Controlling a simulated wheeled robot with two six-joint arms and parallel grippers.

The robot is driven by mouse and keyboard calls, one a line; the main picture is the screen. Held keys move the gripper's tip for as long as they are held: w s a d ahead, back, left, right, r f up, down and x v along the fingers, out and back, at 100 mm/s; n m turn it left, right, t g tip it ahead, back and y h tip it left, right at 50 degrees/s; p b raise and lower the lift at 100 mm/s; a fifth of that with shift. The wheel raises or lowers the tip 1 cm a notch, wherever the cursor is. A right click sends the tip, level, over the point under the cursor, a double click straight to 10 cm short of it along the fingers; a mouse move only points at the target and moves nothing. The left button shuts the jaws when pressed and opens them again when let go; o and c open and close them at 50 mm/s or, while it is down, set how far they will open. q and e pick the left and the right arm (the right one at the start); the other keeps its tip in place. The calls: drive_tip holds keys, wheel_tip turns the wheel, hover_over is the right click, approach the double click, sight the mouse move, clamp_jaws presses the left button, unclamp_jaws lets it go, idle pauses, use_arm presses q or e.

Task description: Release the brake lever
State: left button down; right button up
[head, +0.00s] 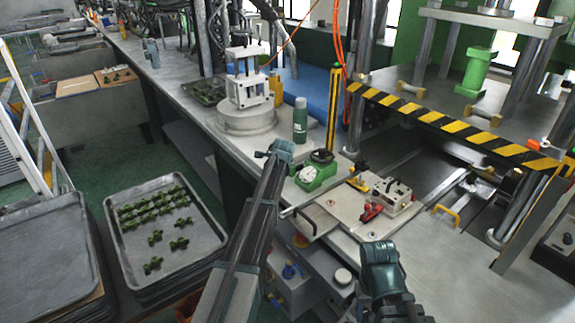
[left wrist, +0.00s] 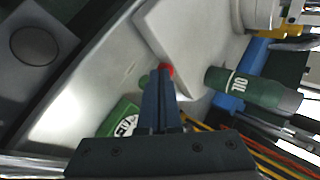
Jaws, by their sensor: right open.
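A red-handled lever (head: 370,212) sits beside a pale metal block on the fixture plate, and a yellow and red one (head: 358,182) sits behind it. I cannot tell which is the brake lever. My left gripper (head: 280,148) is above the bench, left of the green dial gauge (head: 315,172). In the left wrist view its fingers (left wrist: 163,80) lie together, with a small red part (left wrist: 166,70) just beyond their tips; contact is unclear. My right gripper (head: 380,255) is open in front of the fixture plate, apart from the levers.
A green oil bottle (head: 300,120) stands behind the gauge; it also shows in the left wrist view (left wrist: 245,88). A white press (head: 245,90) stands further back. A striped guard bar (head: 450,125) crosses the machine at right. A tray (head: 165,225) of green parts lies at left.

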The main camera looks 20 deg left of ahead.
use_arm(q)
drive_tip(key=shift+w+a, duration=0.55)
drive_tip(key=shift+a, duration=0.2)
drive_tip(key=shift+w+a+m+h, duration=0.1)
drive_tip(key=shift+a+m+h, duration=0.2)
drive_tip(key=shift+m, duration=0.1)
drive_tip(key=shift+w+a+m+t+h, duration=0.3)
drive_tip(key=shift+w+a+m+h, duration=0.25)
drive_tip(key=shift+m, duration=0.35)
drive_tip(key=shift+w+h, duration=0.15)
drive_tip(key=shift+h, duration=0.1)
drive_tip(key=shift+w+a, duration=0.25)
drive_tip(key=shift+w, duration=0.4)
drive_tip(key=shift+w+a, duration=0.2)
drive_tip(key=shift+w, duration=0.4)
drive_tip(key=shift+s, duration=0.1)
